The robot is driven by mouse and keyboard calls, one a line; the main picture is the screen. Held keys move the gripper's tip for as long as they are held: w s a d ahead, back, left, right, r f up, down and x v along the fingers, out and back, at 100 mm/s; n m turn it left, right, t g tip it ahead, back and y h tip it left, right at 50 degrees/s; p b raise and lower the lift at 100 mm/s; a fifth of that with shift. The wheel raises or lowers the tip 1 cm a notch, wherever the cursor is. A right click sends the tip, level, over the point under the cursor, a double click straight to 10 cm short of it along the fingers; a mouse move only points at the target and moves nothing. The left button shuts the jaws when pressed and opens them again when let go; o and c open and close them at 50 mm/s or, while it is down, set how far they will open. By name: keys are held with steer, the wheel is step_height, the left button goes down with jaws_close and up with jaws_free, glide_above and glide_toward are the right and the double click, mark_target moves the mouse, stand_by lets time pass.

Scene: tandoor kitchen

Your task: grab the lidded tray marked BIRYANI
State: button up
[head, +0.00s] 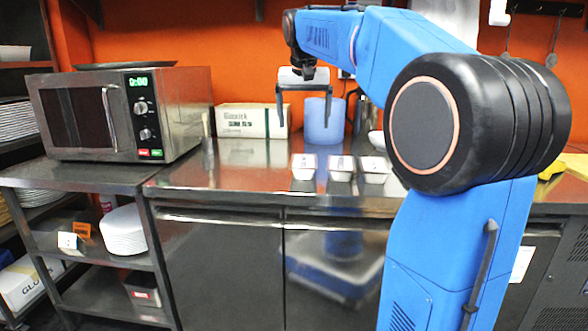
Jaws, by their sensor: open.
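Three small white lidded trays stand in a row near the front edge of the steel counter (230,180): a left tray (303,167), a middle tray (341,168) and a right tray (375,170). Each has dark marks on it, too small to read, so I cannot tell which says BIRYANI. The right tray is close to my arm in the picture and may be partly covered by it. My gripper (304,121) points down, open and empty, above the counter. In the picture it is above the left tray, apart from it.
A blue container (324,118) and a white carton (251,121) stand at the back of the counter. A steel microwave (125,113) is on the left, above shelves with white plates (123,230). Yellow cloth (570,165) lies far right. Counter left of the trays is clear.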

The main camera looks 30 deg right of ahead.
mark_target(304, 160)
steer(key=x, duration=1.7)
steer(key=shift+f, duration=0.2)
steer(key=c, duration=1.2)
steer(key=shift+c, duration=1.2)
steer(key=shift+o, duration=0.2)
steer(key=shift+r, duration=0.1)
